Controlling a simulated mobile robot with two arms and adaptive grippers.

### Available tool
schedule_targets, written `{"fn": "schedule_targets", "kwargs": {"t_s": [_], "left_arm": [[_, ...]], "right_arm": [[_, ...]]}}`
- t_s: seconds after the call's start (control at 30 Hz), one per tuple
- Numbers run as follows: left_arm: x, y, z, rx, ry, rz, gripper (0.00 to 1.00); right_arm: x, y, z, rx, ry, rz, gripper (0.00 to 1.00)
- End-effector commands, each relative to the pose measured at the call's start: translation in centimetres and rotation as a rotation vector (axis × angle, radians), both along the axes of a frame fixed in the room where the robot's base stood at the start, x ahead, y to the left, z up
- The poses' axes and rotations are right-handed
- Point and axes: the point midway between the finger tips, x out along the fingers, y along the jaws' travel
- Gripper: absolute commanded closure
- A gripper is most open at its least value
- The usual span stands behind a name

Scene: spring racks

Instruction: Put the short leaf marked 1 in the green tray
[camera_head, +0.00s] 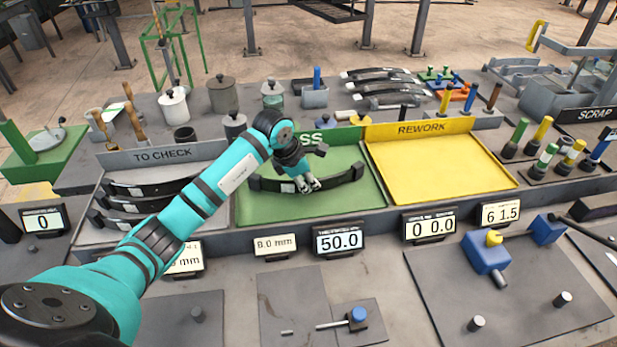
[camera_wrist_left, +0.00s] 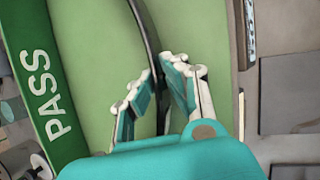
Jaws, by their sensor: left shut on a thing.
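The green tray (camera_head: 270,208), labelled PASS, stands in the middle of the bench; its green floor also shows in the wrist view (camera_wrist_left: 95,60). A dark curved leaf (camera_head: 342,177) lies in or just above this tray; I cannot tell if it touches the floor. My left gripper (camera_head: 305,185) is shut on the leaf near its middle. In the wrist view the leaf (camera_wrist_left: 149,30) runs between the fingers of the gripper (camera_wrist_left: 163,78). No number on it is readable. My right gripper is not in view.
The grey TO CHECK tray (camera_head: 95,233) at left holds several dark leaves (camera_head: 130,206), partly hidden by my arm. The yellow REWORK tray (camera_head: 440,175) at right is empty. Displays (camera_head: 338,239) line the trays' front. More leaves (camera_head: 385,88) lie behind.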

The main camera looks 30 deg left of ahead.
Motion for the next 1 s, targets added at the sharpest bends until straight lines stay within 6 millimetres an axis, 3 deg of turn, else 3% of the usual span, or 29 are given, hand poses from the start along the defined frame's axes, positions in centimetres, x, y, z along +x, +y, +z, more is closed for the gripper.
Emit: {"fn": "schedule_targets", "kwargs": {"t_s": [0.37, 0.4, 0.57, 0.83, 1.0], "left_arm": [[0.2, 0.0, -0.2, -0.001, -0.011, 0.0, 1.0], [0.1, 0.0, -0.5, 0.0, -0.004, 0.001, 0.89], [0.0, 0.0, -0.4, 0.0, -0.003, 0.0, 0.68], [0.0, 0.0, -0.3, -0.001, -0.003, 0.0, 0.68], [-0.3, 0.3, 1.0, 0.001, -0.008, 0.002, 0.68]], "right_arm": [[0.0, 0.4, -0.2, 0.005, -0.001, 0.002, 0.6], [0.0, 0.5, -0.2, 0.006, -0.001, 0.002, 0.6], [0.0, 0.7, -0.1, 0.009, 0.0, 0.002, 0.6], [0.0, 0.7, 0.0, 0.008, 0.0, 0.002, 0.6], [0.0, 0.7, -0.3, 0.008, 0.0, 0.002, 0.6]]}}
